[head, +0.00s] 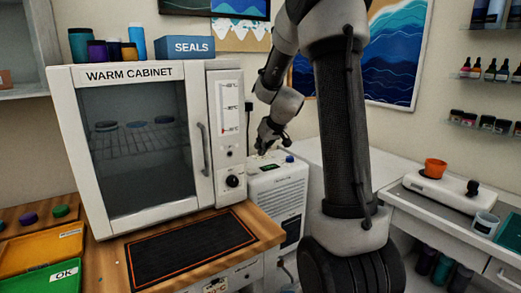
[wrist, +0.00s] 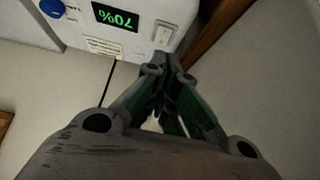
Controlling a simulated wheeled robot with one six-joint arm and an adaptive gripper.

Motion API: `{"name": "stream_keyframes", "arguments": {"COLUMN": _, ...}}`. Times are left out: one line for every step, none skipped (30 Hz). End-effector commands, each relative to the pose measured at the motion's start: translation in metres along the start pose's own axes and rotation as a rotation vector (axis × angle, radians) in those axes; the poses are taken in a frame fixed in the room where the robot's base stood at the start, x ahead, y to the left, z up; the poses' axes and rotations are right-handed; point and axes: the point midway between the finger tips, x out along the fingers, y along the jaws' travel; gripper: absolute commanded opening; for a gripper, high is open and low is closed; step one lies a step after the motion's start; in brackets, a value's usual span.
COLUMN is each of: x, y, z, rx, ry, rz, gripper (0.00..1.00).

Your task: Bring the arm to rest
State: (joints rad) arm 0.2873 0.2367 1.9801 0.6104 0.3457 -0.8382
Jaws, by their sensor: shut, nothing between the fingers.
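My gripper (wrist: 168,68) is shut and empty in the wrist view, its green-sided fingers together. In the head view my gripper (head: 262,151) hangs at the end of my bent arm, just above or beside the top of a white unit (head: 278,200). I cannot tell whether it touches the unit. The wrist view shows this unit (wrist: 140,42) close by, with a green display reading 70% upside down, a switch and a blue knob.
The warm cabinet (head: 140,145), its door shut, stands left of my gripper on a wooden bench with a black mat (head: 190,248). Wall pictures hang behind my arm.

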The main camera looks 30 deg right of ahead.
Motion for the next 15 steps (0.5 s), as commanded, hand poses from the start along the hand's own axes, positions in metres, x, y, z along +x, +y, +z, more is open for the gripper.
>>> {"name": "stream_keyframes", "arguments": {"x": 0.0, "y": 0.0, "z": 0.0, "rx": 0.0, "ry": 0.0, "rz": 0.0, "gripper": 0.0}}
{"name": "stream_keyframes", "arguments": {"x": 0.0, "y": 0.0, "z": 0.0, "rx": 0.0, "ry": 0.0, "rz": 0.0, "gripper": 0.0}}
{"name": "stream_keyframes", "arguments": {"x": 0.0, "y": 0.0, "z": 0.0, "rx": 0.0, "ry": 0.0, "rz": 0.0, "gripper": 0.0}}
{"name": "stream_keyframes", "arguments": {"x": 0.0, "y": 0.0, "z": 0.0, "rx": 0.0, "ry": 0.0, "rz": 0.0, "gripper": 0.0}}
{"name": "stream_keyframes", "arguments": {"x": 0.0, "y": 0.0, "z": 0.0, "rx": 0.0, "ry": 0.0, "rz": 0.0, "gripper": 0.0}}
{"name": "stream_keyframes", "arguments": {"x": 0.0, "y": 0.0, "z": 0.0, "rx": 0.0, "ry": 0.0, "rz": 0.0, "gripper": 0.0}}
{"name": "stream_keyframes", "arguments": {"x": 0.0, "y": 0.0, "z": 0.0, "rx": 0.0, "ry": 0.0, "rz": 0.0, "gripper": 0.0}}
{"name": "stream_keyframes", "arguments": {"x": 0.0, "y": 0.0, "z": 0.0, "rx": 0.001, "ry": 0.0, "rz": 0.0, "gripper": 0.0}}
{"name": "stream_keyframes", "arguments": {"x": 0.0, "y": 0.0, "z": 0.0, "rx": 0.008, "ry": 0.0, "rz": 0.0, "gripper": 0.0}}
{"name": "stream_keyframes", "arguments": {"x": 0.0, "y": 0.0, "z": 0.0, "rx": 0.02, "ry": -0.001, "rz": -0.001, "gripper": 0.0}}
{"name": "stream_keyframes", "arguments": {"x": 0.0, "y": -0.002, "z": 0.001, "rx": 0.04, "ry": -0.005, "rz": -0.006, "gripper": 0.0}}
{"name": "stream_keyframes", "arguments": {"x": 0.0, "y": -0.004, "z": 0.004, "rx": 0.072, "ry": -0.019, "rz": -0.017, "gripper": 0.0}}
{"name": "stream_keyframes", "arguments": {"x": 0.0, "y": -0.006, "z": 0.008, "rx": 0.097, "ry": -0.036, "rz": -0.028, "gripper": 0.0}}
{"name": "stream_keyframes", "arguments": {"x": 0.0, "y": -0.01, "z": 0.017, "rx": 0.124, "ry": -0.067, "rz": -0.041, "gripper": 0.0}}
{"name": "stream_keyframes", "arguments": {"x": 0.0, "y": -0.015, "z": 0.033, "rx": 0.158, "ry": -0.117, "rz": -0.057, "gripper": 0.0}}
